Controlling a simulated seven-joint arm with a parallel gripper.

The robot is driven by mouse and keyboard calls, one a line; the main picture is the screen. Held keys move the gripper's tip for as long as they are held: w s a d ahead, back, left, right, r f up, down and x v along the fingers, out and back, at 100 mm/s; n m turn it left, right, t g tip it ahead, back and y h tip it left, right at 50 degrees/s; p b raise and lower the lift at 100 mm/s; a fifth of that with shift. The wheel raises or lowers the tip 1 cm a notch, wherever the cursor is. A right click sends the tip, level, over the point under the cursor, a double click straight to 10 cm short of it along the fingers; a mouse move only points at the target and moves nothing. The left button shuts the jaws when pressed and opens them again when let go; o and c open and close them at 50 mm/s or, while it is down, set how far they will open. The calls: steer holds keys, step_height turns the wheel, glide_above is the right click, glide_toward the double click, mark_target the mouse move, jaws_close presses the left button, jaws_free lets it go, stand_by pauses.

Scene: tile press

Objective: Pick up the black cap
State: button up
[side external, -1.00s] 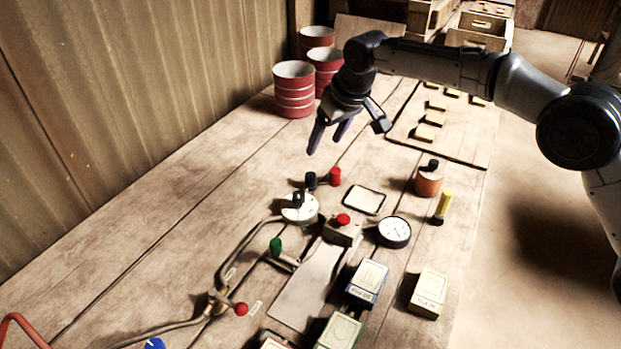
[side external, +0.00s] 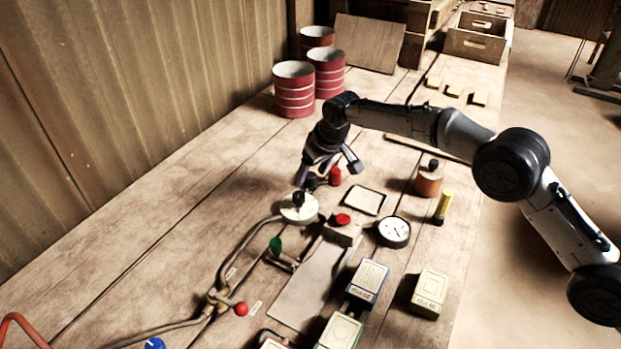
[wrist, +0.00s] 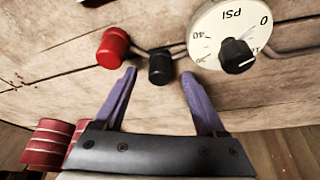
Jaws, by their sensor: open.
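The black cap (wrist: 160,67) is a short dark cylinder on a thin rod or pipe, beside a red cap (wrist: 112,48). In the side view the black cap (side external: 311,182) is partly covered by my fingers, and the red cap (side external: 335,176) stands just right of it. My gripper (wrist: 158,74) is open, its purple fingers spread to either side of the black cap in the wrist view. In the side view my gripper (side external: 314,175) is low over the caps. I cannot tell the exact gap, and no contact shows.
A white PSI dial (wrist: 212,45) with a black knob (wrist: 236,56) is close to the right finger in the wrist view. A gauge (side external: 394,231), a brown bottle with a dark top (side external: 429,181) and a yellow-topped tube (side external: 443,205) stand to the right. Red drums (side external: 294,90) stand behind.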

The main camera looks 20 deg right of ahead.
steer(key=shift+f, duration=0.1)
jaws_close()
stand_by(0.3)
